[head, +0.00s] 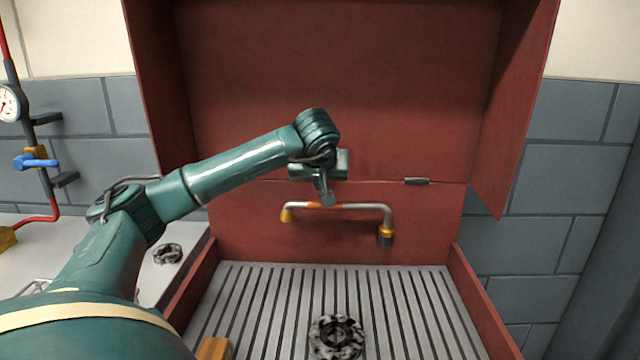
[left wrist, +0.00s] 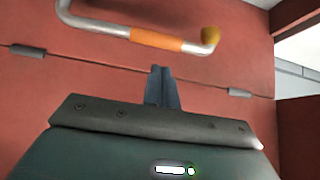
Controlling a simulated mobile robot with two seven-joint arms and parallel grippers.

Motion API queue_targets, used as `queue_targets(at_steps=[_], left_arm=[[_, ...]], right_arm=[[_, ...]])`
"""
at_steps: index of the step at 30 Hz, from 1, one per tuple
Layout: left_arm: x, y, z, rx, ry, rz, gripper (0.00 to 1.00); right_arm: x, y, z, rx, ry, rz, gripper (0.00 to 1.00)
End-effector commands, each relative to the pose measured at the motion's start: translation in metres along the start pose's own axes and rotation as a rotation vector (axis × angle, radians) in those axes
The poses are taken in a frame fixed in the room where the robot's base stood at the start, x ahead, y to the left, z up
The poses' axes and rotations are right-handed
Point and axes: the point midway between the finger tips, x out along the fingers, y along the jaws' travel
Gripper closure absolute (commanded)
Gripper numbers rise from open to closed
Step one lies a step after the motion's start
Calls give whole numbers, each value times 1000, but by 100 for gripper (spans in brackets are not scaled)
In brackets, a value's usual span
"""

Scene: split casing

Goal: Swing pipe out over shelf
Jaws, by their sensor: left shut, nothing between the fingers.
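The pipe (head: 362,207) is a thin grey tube with an orange band. It runs across the red back wall above the shelf. Its left end has a yellow tip (head: 287,215); its right end bends down to a dark and orange joint (head: 386,237). The shelf (head: 268,285) is a grey slatted surface below it. My left gripper (head: 328,199) is shut and empty, in front of the orange band in the head view. In the left wrist view its closed fingers (left wrist: 161,72) appear apart from the orange band (left wrist: 157,39). My right gripper is not in view.
A mottled dark ring (head: 337,338) lies on the shelf near the front; another (head: 167,254) lies on the left counter. Red casing walls (head: 484,300) flank the shelf. A gauge (head: 10,103) and a blue-handled valve (head: 36,162) are on the far left. Most of the shelf is clear.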

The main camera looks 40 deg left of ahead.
Motion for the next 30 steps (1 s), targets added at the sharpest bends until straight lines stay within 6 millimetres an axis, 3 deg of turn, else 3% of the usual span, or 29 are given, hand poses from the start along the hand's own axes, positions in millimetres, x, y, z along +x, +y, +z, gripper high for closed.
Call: queue_targets(at_steps=[6,12,30], left_arm=[[42,0,1,2,-4,-2,100],[68,0,1,2,-3,0,100],[75,0,0,3,-1,2,100]], right_arm=[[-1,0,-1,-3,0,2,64],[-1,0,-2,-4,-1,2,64],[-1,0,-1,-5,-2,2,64]])
